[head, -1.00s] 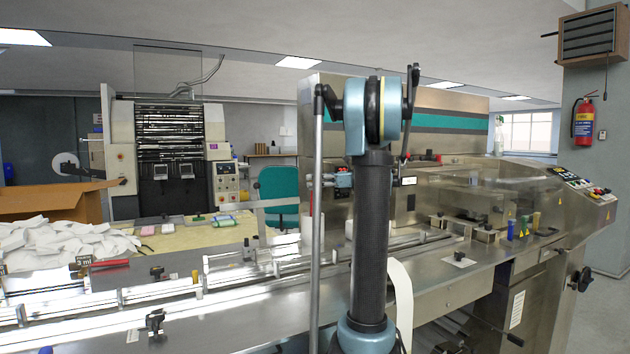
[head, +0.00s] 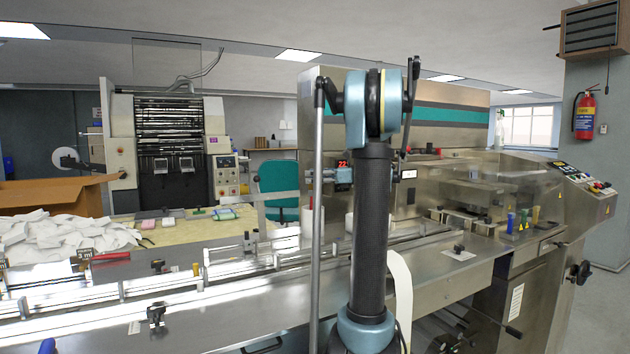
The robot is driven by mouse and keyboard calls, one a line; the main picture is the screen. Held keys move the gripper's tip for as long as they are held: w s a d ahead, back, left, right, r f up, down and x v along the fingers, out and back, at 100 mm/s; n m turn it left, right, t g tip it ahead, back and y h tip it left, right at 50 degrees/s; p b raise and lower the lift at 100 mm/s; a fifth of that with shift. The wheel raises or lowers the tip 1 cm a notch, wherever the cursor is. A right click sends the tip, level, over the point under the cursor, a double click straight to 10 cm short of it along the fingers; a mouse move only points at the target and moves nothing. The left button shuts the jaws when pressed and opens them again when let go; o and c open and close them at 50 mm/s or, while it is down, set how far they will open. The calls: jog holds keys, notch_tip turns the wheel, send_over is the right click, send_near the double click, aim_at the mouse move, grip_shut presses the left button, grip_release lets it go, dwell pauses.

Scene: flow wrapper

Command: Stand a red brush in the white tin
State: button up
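A red, stick-like item (head: 110,256) lies on the left of the long steel machine bed; it may be a red brush, but it is too small to tell. A small white upright cylinder (head: 306,218) stands behind the bed, just left of my arm; I cannot tell whether it is the white tin.
The steel bed (head: 215,312) runs across the front with rails and small clamps. A heap of white packets (head: 65,238) lies at the left by a cardboard box (head: 60,196). Blue, green and yellow small items (head: 523,222) stand at the right. A teal chair (head: 279,188) is behind.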

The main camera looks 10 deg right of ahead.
jog(key=shift+d, duration=0.1)
jog(key=f+v, duration=0.1)
jog(key=v, duration=1)
jog(key=shift+d+r, duration=0.3)
jog(key=shift+r, duration=0.2)
jog(key=shift+s, duration=0.2)
